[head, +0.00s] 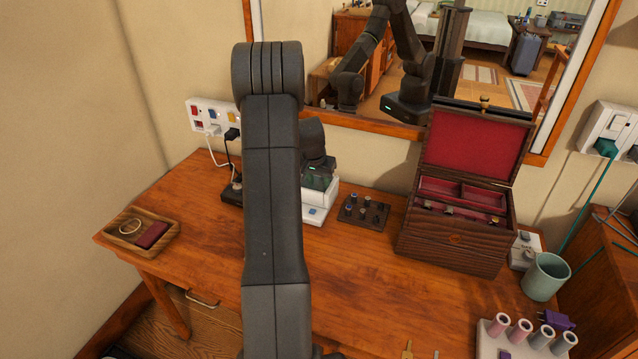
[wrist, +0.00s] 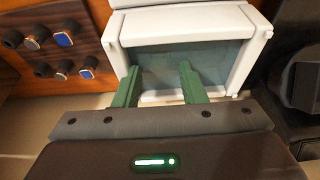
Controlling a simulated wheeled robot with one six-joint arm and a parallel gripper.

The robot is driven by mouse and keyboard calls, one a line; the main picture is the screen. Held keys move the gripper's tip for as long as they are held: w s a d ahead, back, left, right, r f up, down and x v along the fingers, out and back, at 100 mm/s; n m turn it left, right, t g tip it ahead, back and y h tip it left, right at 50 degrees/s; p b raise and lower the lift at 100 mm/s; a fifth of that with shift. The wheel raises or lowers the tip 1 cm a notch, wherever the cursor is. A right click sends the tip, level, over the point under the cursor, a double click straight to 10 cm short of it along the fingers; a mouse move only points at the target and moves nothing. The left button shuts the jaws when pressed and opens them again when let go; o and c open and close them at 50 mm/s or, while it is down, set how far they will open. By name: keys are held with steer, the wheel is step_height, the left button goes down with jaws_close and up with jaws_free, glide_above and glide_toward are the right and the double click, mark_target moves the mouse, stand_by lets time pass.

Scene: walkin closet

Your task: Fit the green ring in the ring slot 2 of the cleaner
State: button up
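The cleaner is a white box (head: 322,207) near the back of the table, partly hidden by my arm and gripper. In the wrist view its white frame (wrist: 185,27) surrounds a grey-green basin or window. My gripper (head: 319,184) is at the cleaner. In the wrist view the two green fingers (wrist: 158,72) stand apart over the grey-green area, with nothing visible between them. I cannot make out the green ring or the numbered ring slots. A dark ring stand (head: 363,212) stands just right of the cleaner; several posts and blue-topped pieces on it show in the wrist view (wrist: 50,55).
An open dark wooden jewellery box (head: 455,245) with red lining stands right. A wooden tray (head: 169,246) with a gold band lies left. A green mug (head: 545,277) and several rolls on a holder (head: 490,350) are at the right. The table's front middle is clear. A mirror hangs behind.

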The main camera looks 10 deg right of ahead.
steer(key=v, duration=1.2)
steer(key=shift+r+b, duration=0.2)
steer(key=shift+b, duration=0.25)
steer(key=shift+s+f, duration=0.1)
steer(key=shift+f, duration=0.05)
